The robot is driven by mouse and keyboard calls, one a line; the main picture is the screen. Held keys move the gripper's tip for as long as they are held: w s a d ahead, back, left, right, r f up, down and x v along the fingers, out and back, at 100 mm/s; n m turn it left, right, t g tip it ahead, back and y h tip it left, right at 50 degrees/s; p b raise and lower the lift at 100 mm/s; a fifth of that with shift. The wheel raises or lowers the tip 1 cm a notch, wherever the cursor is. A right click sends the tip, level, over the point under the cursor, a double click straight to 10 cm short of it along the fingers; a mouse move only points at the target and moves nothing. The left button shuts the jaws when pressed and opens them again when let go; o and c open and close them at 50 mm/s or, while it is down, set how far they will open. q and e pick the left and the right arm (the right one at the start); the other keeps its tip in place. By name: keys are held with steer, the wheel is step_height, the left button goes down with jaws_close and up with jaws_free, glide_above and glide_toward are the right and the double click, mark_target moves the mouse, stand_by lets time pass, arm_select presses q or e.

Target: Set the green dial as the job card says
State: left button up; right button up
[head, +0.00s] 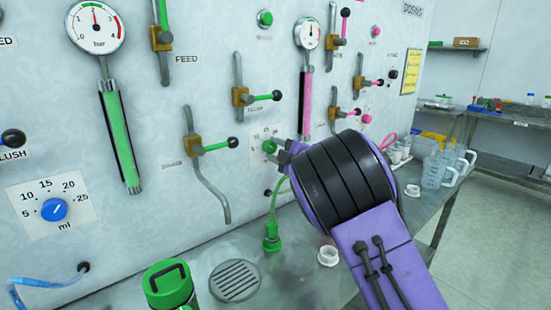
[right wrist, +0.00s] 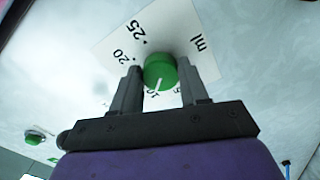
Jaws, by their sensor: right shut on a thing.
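The green dial (head: 269,146) sits on the wall panel, partly hidden behind my right gripper (head: 282,150). In the right wrist view the green dial (right wrist: 160,70) lies between the two fingers of my right gripper (right wrist: 159,68), which is shut on it. Its white pointer line aims toward the 10 mark on the white scale plate (right wrist: 125,40). The 5, 20, 25 and ml also show; the 15 is hidden behind a finger. A yellow card (head: 409,72), perhaps the job card, hangs at the far right; its writing is too small to read. My left gripper is out of view.
A blue dial (head: 54,210) is at the panel's left. A green-capped container (head: 169,285), a drain (head: 235,281) and a green hose fitting (head: 271,237) are below. Clear jugs (head: 436,170) stand at right.

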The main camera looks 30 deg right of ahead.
steer(key=shift+f+n, duration=0.1)
steer(key=shift+n, duration=0.3)
steer(key=o, duration=1.1)
steer(key=shift+c, duration=0.2)
